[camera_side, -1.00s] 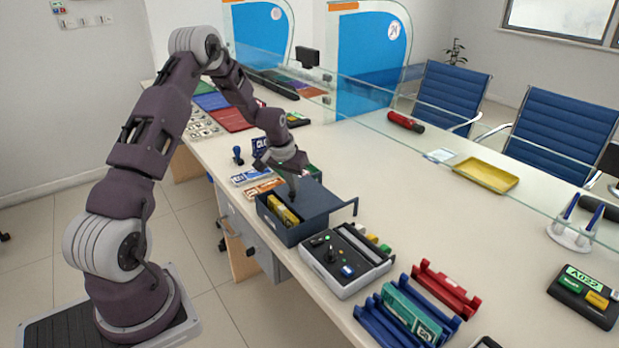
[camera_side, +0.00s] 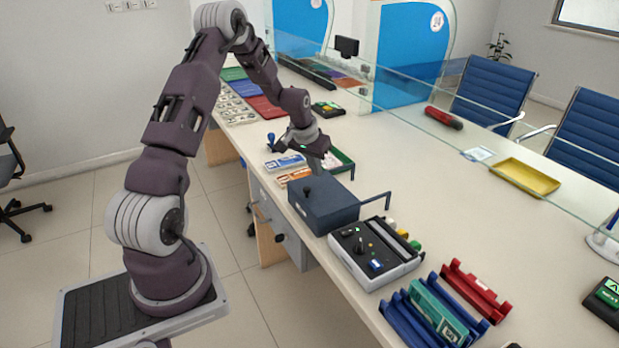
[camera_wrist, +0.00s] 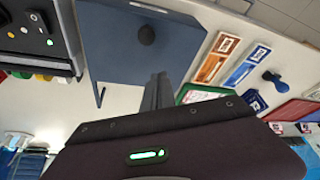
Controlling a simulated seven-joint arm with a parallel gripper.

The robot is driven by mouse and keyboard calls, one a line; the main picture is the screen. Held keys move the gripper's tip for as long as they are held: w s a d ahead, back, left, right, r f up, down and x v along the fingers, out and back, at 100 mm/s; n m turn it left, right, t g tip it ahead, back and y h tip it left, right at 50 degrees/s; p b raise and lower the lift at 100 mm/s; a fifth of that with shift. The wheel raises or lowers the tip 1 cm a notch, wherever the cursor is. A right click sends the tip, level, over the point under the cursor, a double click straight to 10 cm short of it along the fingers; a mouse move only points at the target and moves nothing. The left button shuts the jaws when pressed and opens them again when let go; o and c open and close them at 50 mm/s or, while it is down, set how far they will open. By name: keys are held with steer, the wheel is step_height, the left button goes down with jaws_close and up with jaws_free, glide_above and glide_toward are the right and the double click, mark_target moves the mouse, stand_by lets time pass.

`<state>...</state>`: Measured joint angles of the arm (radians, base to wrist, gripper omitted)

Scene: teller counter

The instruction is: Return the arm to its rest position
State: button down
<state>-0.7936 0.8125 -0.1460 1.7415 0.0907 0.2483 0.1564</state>
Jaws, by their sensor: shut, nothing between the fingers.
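My gripper (camera_side: 318,166) is at the end of my bent arm, just behind and above the dark blue box (camera_side: 325,205). The box's lid is down, with a round black knob on top. In the wrist view my gripper (camera_wrist: 158,82) shows as two thin fingers pressed together, with nothing between them. The box (camera_wrist: 135,45) and its knob lie just beyond the fingertips in that view. I cannot tell how far the fingers are above the lid.
A grey control panel (camera_side: 375,262) stands beside the box. Blue racks with a teal piece (camera_side: 440,308) and a red rack (camera_side: 477,288) are near the front. A yellow tray (camera_side: 525,178) lies to the right. A glass screen runs along the counter. A stamp (camera_side: 271,141) and cards are behind.

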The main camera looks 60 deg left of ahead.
steer(key=v, duration=0.9)
steer(key=s+d+r+m, duration=0.1)
steer(key=s+d+r, duration=0.2)
steer(key=d+r, duration=0.3)
steer(key=s+d+r+m+t, duration=0.1)
steer(key=s+d+r, duration=0.25)
steer(key=d, duration=0.45)
steer(key=s+d+r+m, duration=0.1)
steer(key=s+d+r, duration=0.2)
steer(key=d+r, duration=0.3)
steer(key=s+d+m+h, duration=0.1)
steer(key=s+d, duration=0.4)
steer(key=s, duration=0.2)
steer(key=s+d+m+t, duration=0.1)
steer(key=s+d, duration=0.4)
steer(key=s, duration=0.3)
steer(key=shift+s+d+f+h, duration=0.15)
steer(key=shift+s+f+h, duration=0.05)
steer(key=shift+f+h, duration=0.2)
